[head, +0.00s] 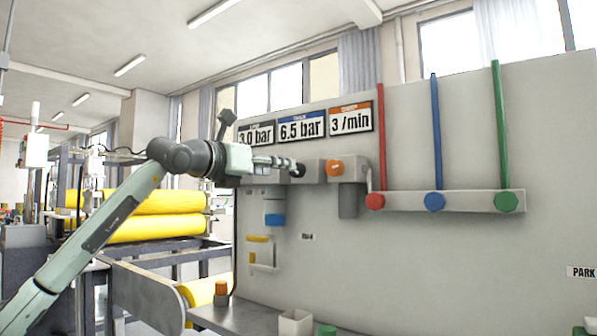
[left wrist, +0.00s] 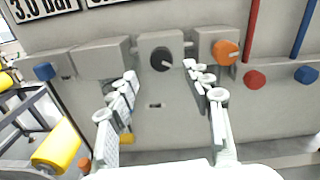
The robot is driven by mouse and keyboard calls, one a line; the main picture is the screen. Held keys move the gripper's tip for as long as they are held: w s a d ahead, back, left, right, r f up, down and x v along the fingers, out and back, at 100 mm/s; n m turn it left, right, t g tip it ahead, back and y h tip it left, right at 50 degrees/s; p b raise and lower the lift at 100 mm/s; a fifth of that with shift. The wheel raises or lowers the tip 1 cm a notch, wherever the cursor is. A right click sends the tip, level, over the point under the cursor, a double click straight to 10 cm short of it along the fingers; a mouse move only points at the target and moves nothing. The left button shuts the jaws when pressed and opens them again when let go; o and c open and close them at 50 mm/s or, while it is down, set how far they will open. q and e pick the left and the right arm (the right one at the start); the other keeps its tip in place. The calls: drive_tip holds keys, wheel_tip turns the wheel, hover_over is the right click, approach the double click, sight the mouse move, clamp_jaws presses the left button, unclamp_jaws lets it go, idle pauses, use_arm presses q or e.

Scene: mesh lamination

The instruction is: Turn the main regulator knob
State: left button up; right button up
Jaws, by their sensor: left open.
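A black round knob (left wrist: 162,59) with a light pointer mark sits on a grey box on the wall panel, in the upper middle of the left wrist view. In the head view this dark knob (head: 299,170) is partly hidden by my left gripper (head: 280,162). In the left wrist view my left gripper (left wrist: 160,78) is open and empty, its fingers spread on either side below the knob; contact cannot be told. An orange knob (left wrist: 225,50) is on the box to the right; it also shows in the head view (head: 335,168). My right gripper is not in view.
Signs reading 3.0 bar, 6.5 bar (head: 302,124) and 3 /min hang above the knobs. Red (head: 375,201), blue (head: 434,202) and green (head: 506,202) valves with pipes are to the right. A white container (head: 295,323) is below.

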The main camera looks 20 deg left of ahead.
use_arm(q)
drive_tip(key=p+x, duration=0.2)
drive_tip(key=x, duration=0.5)
drive_tip(key=shift+w+d+f, duration=0.1)
drive_tip(key=shift+w+d, duration=0.05)
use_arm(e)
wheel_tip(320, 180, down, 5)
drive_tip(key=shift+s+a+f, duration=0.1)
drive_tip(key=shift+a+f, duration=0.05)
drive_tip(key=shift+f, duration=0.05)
use_arm(q)
clamp_jaws()
